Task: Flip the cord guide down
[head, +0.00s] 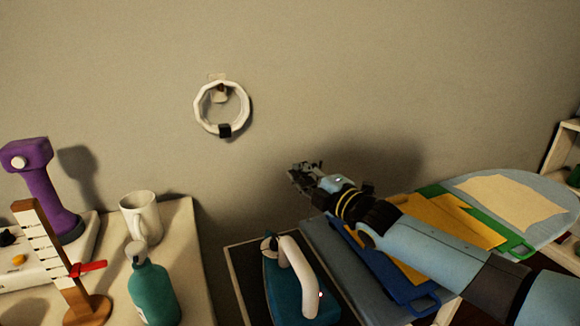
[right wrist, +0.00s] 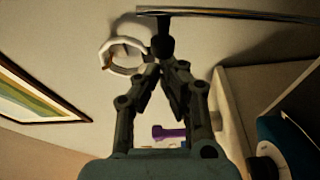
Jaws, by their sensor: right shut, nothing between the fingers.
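A thin metal rod (right wrist: 240,15) crosses the top of the right wrist view, with a dark knobbed piece (right wrist: 163,40) hanging from its left part. This may be the cord guide, but I cannot be sure. My right gripper (right wrist: 165,68) is shut and empty, with its fingertips just below the dark piece in that view; I cannot tell whether they touch it. In the head view my right gripper (head: 300,177) is up in front of the wall, above and beyond the ironing board (head: 540,210). I cannot make out the rod clearly there. My left gripper is not in view.
A teal iron (head: 285,285) stands on a dark rest below my right arm. A white ring (head: 197,107) hangs on the wall. A mug (head: 142,215) and teal bottle (head: 153,292) stand at left.

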